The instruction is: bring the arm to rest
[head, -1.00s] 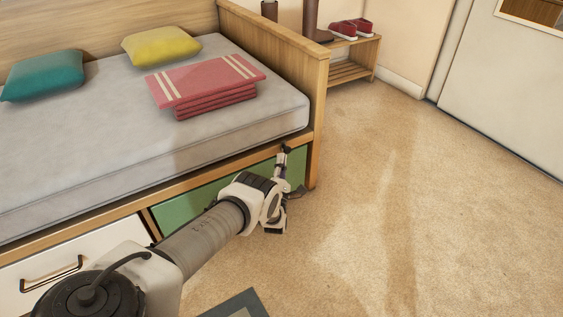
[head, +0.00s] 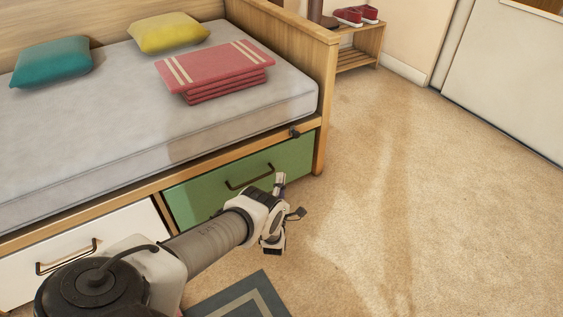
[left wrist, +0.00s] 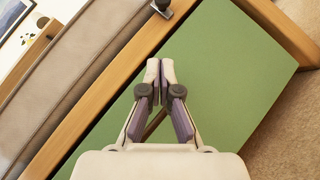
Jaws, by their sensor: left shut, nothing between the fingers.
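My left arm comes in from the lower left in the head view. Its gripper (head: 280,183) is in front of the green drawer (head: 205,193) under the bed, near the drawer's dark handle (head: 250,177). In the left wrist view the two fingers (left wrist: 153,75) meet at their tips, shut with nothing between them. Behind them the green drawer front (left wrist: 225,60) fills much of that view. The drawer looks shut. My right gripper is not in view.
The bed (head: 110,115) holds a teal pillow (head: 52,60), a yellow pillow (head: 168,33) and a folded red blanket (head: 215,68). A white drawer (head: 75,245) is at the left. A low shoe rack (head: 362,48) stands beyond the bed. The carpet (head: 430,200) at the right is clear.

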